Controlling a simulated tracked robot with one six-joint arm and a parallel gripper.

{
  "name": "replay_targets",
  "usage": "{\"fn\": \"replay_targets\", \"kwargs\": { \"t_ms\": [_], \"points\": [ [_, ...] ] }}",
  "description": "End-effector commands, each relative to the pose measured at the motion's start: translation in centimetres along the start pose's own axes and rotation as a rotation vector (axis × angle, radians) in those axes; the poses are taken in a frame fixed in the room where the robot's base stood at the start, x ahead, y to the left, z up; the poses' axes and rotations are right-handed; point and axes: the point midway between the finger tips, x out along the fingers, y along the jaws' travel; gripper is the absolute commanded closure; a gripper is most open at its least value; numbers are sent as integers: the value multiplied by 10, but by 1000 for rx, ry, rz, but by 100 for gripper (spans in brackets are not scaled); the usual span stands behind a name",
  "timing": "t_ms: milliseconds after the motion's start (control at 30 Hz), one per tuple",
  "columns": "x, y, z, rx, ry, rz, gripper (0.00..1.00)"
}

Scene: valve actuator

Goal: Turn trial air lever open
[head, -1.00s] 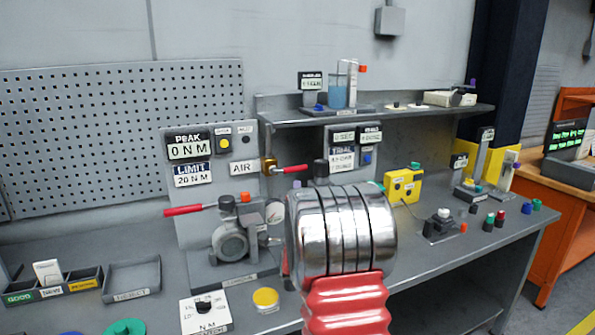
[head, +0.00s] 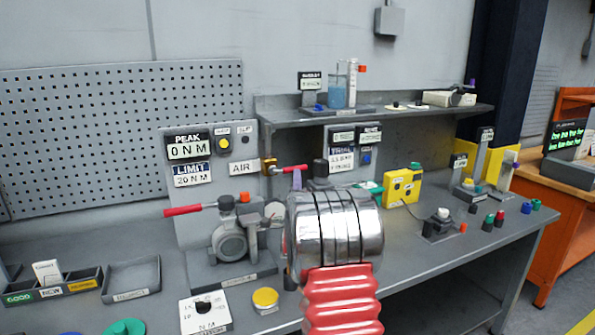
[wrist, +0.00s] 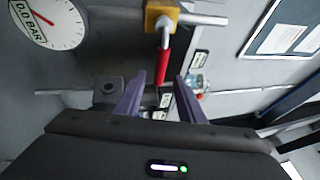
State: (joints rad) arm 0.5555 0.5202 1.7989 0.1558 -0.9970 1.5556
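The air lever (head: 291,168) has a red handle on a brass valve block (head: 269,166), right of the AIR label; the handle points right, nearly level. In the wrist view, the red handle (wrist: 163,62) extends from the yellow valve block (wrist: 162,15) toward my gripper (wrist: 160,77). My gripper is open, with its two purple fingers on either side of the handle's end in the picture; contact or exact depth cannot be told. In the head view, one purple finger (head: 297,179) shows just below the handle; my silver and red arm hides the rest.
A second red lever (head: 190,210) sits on the actuator (head: 230,242) at left. A pressure gauge (wrist: 45,22) reads 0.0 BAR. A shelf (head: 400,115) overhangs behind, and a display box (head: 342,150) stands right of the valve. A yellow box (head: 402,186) is farther right.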

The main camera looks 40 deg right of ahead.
Motion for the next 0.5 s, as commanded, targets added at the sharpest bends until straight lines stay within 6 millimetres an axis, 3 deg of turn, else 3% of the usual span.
{"fn": "replay_targets", "kwargs": {
  "t_ms": [500],
  "points": [
    [61, 0, -1, 0, 1, -1, 65]
  ]
}}
